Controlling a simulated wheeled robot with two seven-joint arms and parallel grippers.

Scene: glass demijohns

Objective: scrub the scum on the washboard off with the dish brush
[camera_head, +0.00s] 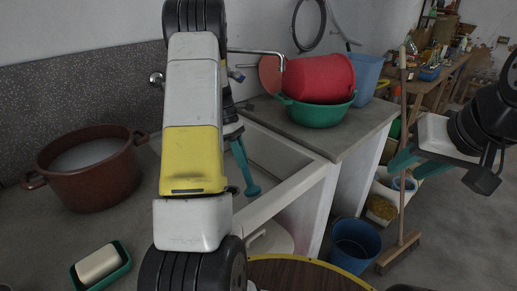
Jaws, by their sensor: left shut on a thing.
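My left arm hangs down the middle of the view and hides much of the sink (318,172). My left gripper (243,188) shows only in part behind the arm, with a teal finger reaching down over the basin. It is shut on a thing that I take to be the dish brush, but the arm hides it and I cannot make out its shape. I cannot make out the washboard or any scum on it.
A brown pot (92,185) and a soap bar (98,264) in a green dish (122,270) stand at left. A red tub (318,78) lies in a green basin (318,113) on the counter behind. A blue bucket (355,246) and a broom (403,130) are right of the sink.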

